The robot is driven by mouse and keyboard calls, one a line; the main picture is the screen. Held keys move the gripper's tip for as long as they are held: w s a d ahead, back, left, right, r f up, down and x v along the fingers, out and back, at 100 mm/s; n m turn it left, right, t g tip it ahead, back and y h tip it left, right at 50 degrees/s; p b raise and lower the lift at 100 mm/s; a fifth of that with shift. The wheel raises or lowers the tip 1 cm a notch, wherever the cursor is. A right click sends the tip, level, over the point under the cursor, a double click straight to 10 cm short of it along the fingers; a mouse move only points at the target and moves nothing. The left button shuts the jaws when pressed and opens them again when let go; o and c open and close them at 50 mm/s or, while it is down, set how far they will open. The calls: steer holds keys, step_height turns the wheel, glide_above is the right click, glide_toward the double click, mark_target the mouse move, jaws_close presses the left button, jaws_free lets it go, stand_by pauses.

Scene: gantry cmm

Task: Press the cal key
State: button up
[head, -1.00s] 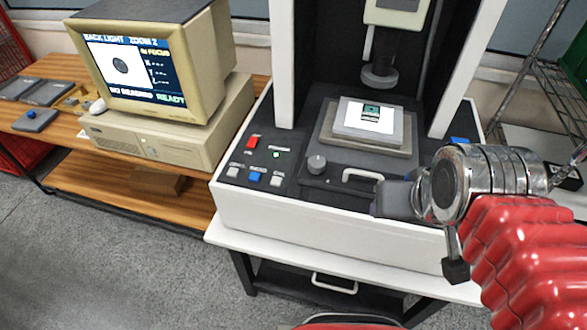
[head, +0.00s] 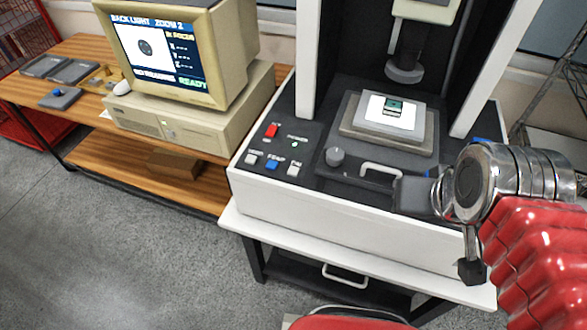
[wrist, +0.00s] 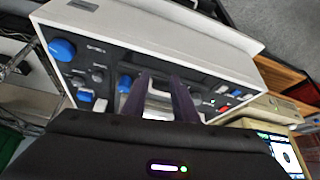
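The cal key (head: 293,169) is the white key at the right end of a row of three on the machine's sloped front panel. A blue key (head: 272,164) and another white key (head: 251,159) sit to its left. My gripper (head: 398,193) is right of the cal key, near the white drawer-like handle, apart from the key. In the wrist view my gripper (wrist: 160,98) shows two dark fingers with a gap between them and nothing clearly held. The panel appears upside down there, and I cannot tell which key is cal.
A red button (head: 271,130) and a dark knob (head: 334,156) are near the keys. A white handle (head: 381,169) stands on the panel between knob and gripper. The stage (head: 350,125) rises behind. A monitor (head: 190,55) reading READY is at left. The floor in front is open.

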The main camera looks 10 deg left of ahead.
jaws_close()
stand_by(1.3)
